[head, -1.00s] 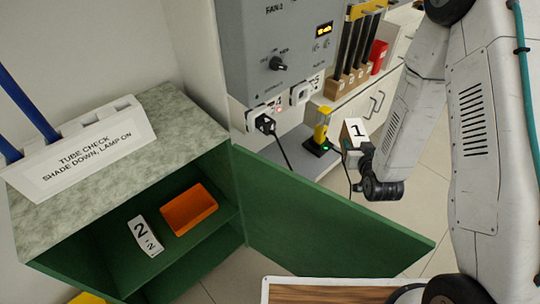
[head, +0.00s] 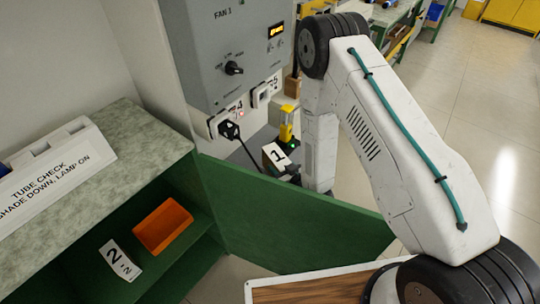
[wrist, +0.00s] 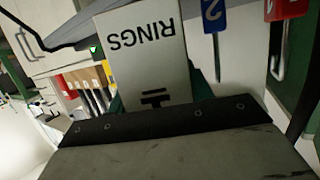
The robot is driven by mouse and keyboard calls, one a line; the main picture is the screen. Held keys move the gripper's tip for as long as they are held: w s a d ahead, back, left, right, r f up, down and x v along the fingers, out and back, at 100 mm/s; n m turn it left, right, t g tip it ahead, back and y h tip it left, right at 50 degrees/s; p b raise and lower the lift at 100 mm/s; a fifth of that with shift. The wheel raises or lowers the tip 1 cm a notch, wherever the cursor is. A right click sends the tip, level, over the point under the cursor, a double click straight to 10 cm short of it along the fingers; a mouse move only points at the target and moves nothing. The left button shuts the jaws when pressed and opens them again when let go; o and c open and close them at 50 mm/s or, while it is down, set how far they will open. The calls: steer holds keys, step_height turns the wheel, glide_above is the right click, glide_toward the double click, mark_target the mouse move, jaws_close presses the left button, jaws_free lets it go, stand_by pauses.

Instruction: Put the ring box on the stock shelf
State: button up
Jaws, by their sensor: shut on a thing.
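The ring box (wrist: 148,60) is white and its RINGS label reads upside down in the wrist view. In the head view its face (head: 276,156) shows a "1". My gripper (head: 291,172) is shut on the box and holds it beyond the open green door; the fingertips are partly hidden. In the wrist view the dark jaw parts (wrist: 160,122) cross below the box. A green cabinet with an inner shelf (head: 178,262) stands open at the lower left in the head view. I cannot tell whether this is the stock shelf.
An orange bin (head: 162,226) and a card marked "2" (head: 120,261) are on the inner shelf. The green door (head: 300,217) stands out between the cabinet opening and my gripper. A grey panel (head: 228,50) with a plugged cable and a yellow device (head: 286,124) are behind.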

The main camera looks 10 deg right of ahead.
steer(key=x, duration=0.4)
steer(key=shift+w+r, duration=0.2)
steer(key=shift+r, duration=0.2)
steer(key=x, duration=0.4)
steer(key=shift+r, duration=0.15)
steer(key=shift+f, duration=0.3)
steer(key=o, duration=1.1)
steer(key=shift+r, duration=0.1)
